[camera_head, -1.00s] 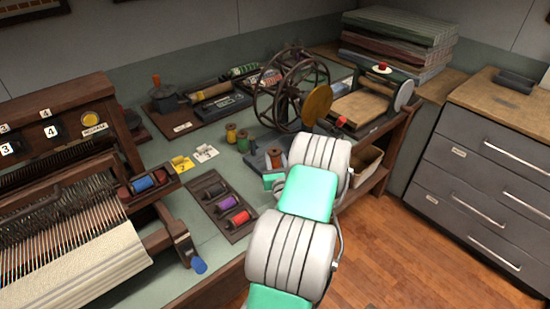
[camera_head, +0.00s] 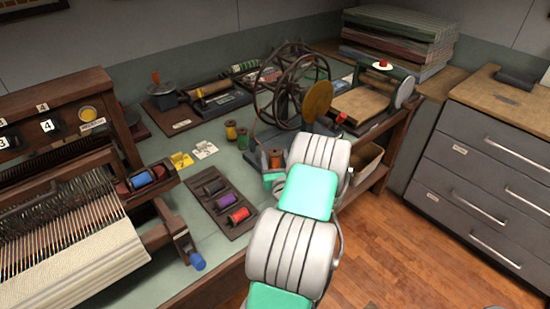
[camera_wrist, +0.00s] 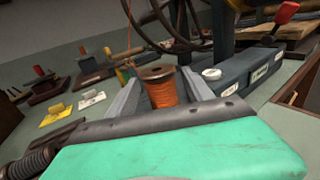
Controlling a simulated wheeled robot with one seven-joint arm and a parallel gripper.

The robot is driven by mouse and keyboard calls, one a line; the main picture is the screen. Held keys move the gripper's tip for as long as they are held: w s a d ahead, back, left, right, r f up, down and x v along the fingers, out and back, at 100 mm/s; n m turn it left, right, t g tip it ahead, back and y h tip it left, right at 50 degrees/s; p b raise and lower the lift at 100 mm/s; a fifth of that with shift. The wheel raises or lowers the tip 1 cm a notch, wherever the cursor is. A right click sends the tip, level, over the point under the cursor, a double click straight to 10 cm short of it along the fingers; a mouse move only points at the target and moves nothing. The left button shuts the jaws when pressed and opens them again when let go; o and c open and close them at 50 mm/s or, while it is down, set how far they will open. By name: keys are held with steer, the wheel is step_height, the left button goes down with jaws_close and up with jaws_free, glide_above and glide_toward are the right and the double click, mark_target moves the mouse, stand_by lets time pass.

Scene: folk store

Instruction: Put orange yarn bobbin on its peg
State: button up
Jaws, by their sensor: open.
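The orange yarn bobbin (camera_head: 275,158) stands upright near the right side of the worktable, just in front of the spinning wheel. It also shows in the wrist view (camera_wrist: 162,90), with a dark round top flange. My gripper (camera_head: 273,173) is open around it. In the wrist view its two grey fingers (camera_wrist: 158,98) lie to the left and right of the bobbin. The bobbin's lower end is hidden behind my gripper's palm. I cannot tell whether the fingers touch it. I cannot make out which peg belongs to this bobbin.
The spinning wheel (camera_head: 290,92) stands close behind. A yellow-brown bobbin (camera_head: 231,130) and a green bobbin (camera_head: 243,139) stand to the left. A dark tray (camera_head: 207,204) holds black, purple and red spools. The loom (camera_head: 75,215) fills the left. Yellow and white cards lie between.

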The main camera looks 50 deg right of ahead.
steer(key=shift+s+a+f, duration=0.1)
steer(key=shift+s+a, duration=0.1)
steer(key=shift+s, duration=0.05)
steer(key=b+v, duration=0.3)
steer(key=v, duration=0.3)
steer(key=shift+s, duration=0.1)
steer(key=shift+s+a, duration=0.3)
steer(key=shift+a, duration=0.1)
steer(key=shift+r, duration=0.25)
